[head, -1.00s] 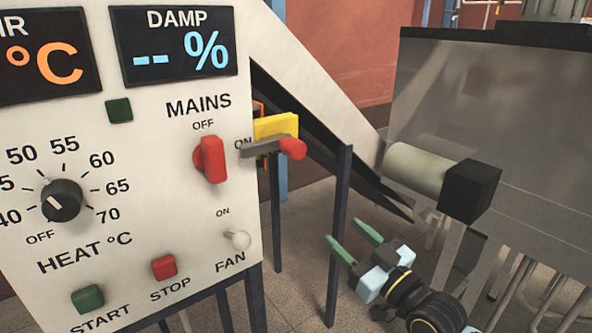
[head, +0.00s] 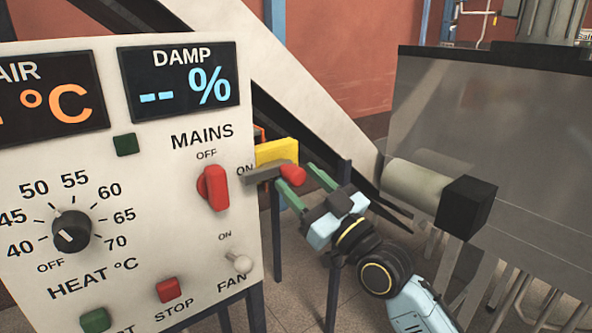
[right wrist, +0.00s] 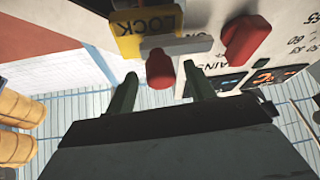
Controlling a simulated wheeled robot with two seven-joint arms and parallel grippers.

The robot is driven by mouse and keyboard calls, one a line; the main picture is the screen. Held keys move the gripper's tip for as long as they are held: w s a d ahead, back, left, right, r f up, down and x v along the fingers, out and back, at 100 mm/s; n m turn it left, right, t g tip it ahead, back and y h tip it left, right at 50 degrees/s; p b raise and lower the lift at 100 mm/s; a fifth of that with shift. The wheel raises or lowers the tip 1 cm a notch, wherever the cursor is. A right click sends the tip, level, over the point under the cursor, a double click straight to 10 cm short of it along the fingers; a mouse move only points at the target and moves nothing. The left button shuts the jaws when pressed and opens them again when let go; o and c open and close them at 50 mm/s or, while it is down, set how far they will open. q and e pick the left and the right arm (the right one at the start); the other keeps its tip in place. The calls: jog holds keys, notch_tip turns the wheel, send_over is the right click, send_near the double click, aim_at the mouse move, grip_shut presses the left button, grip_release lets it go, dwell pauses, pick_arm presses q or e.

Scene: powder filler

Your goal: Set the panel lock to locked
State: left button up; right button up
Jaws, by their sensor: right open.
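The panel lock is a yellow plate (head: 277,150) on the panel's right edge, with a grey lever (head: 262,173) ending in a red knob (head: 293,175). In the head view the lever lies roughly level. In the right wrist view, the plate (right wrist: 145,42) reads LOCK upside down, and the knob (right wrist: 160,70) shows between the two fingers. My right gripper (head: 303,181) is open, its green fingertips close around the knob. I cannot tell whether they touch it. It also shows in the right wrist view (right wrist: 160,85). My left gripper is not in view.
The white control panel (head: 150,215) carries a red MAINS switch (head: 213,188) left of the lock, a FAN toggle (head: 240,263), a HEAT dial (head: 71,231) and buttons. A clear-walled box (head: 500,150) with a cylinder (head: 417,185) stands to the right.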

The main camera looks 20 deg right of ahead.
jog(key=shift+x, duration=0.95)
